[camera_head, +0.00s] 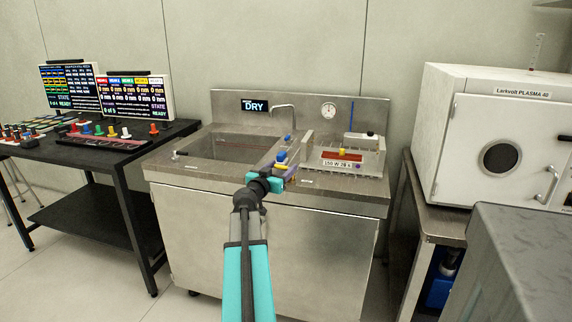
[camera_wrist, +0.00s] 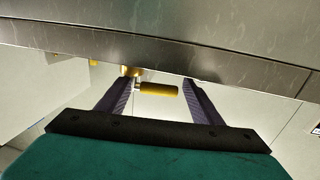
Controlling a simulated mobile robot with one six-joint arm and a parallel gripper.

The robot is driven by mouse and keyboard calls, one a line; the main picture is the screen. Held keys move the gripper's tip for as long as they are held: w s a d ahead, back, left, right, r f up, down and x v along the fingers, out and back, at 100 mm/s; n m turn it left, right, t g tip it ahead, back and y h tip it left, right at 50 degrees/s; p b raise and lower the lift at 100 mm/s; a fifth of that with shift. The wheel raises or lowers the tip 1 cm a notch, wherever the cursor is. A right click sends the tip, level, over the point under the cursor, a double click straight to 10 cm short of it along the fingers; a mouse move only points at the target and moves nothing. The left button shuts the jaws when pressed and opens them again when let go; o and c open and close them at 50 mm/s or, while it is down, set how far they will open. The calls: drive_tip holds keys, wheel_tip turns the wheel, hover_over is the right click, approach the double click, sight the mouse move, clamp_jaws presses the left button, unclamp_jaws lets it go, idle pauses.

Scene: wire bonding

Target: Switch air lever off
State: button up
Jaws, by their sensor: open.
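A yellow lever (camera_wrist: 158,89) on a brass fitting (camera_wrist: 130,71) shows in the wrist view, lying crosswise in the gap between my fingers. My gripper (camera_wrist: 160,84) is open, with one dark purple finger on each side of the lever's span; I cannot tell whether either touches it. In the head view my gripper (camera_head: 290,173) is at the front of the steel sink counter (camera_head: 330,187). A small yellow part (camera_head: 280,165) and a blue part (camera_head: 281,155) show just beyond it. Which of these is the air lever is not clear there; the gripper partly hides this area.
The sink basin (camera_head: 232,146) is left of my gripper, with a faucet (camera_head: 284,107) behind. A heater-like unit (camera_head: 345,158) stands on the counter to the right. A DRY display (camera_head: 255,105) and gauge (camera_head: 328,110) are on the backsplash. A white plasma machine (camera_head: 490,130) is at right.

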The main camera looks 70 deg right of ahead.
drive_tip(key=shift+s+d, duration=0.15)
drive_tip(key=shift+d, duration=0.85)
drive_tip(key=shift+s+d, duration=0.1)
drive_tip(key=shift+d, duration=0.9)
drive_tip(key=c, duration=1.1)
